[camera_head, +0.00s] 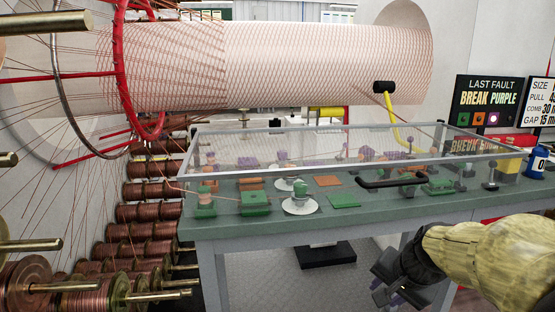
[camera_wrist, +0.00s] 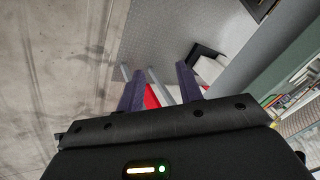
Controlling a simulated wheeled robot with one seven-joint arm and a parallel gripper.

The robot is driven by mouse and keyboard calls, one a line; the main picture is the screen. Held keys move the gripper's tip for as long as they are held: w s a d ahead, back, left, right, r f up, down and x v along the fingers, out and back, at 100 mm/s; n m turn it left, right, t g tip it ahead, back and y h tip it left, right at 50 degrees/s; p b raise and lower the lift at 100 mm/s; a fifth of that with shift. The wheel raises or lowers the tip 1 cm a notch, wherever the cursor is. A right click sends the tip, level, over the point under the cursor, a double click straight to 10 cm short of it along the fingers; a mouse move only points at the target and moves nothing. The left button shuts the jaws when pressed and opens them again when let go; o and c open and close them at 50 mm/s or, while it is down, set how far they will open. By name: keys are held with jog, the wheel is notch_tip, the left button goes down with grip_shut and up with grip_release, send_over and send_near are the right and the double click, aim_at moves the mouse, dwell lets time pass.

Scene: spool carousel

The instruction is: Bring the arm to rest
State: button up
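My gripper (camera_head: 402,288) hangs at the lower right in the head view, in front of the green-topped table (camera_head: 205,232) and below its top. The forearm above it has a yellowish cover. In the wrist view, the two dark purple fingers of my gripper (camera_wrist: 158,82) stand apart with a clear gap. Nothing is held between them. A red and white thing shows beyond the gap, partly hidden by the gripper. The gripper points down toward the floor (camera_wrist: 165,35).
A clear cover with a black handle (camera_head: 392,181) stands over green, purple and orange parts on the table. Copper spools (camera_head: 140,235) on rods fill the left. A large thread-wound drum (camera_head: 270,60) spans the back. A "BREAK PURPLE" sign (camera_head: 488,100) stands right.

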jog(key=s+a+f+n+g+h+p, duration=0.1)
jog(key=s+a+f+n+g, duration=0.2)
jog(key=s+a+f+n, duration=0.7)
notch_tip(320, 180, up, 26)
jog(key=d+m+p, duration=0.1)
jog(key=d+p, duration=0.1)
jog(key=p, duration=2.4)
jog(key=shift+w+d+f+p, duration=0.15)
jog(key=shift+w+d+p, duration=0.15)
jog(key=shift+w, duration=0.05)
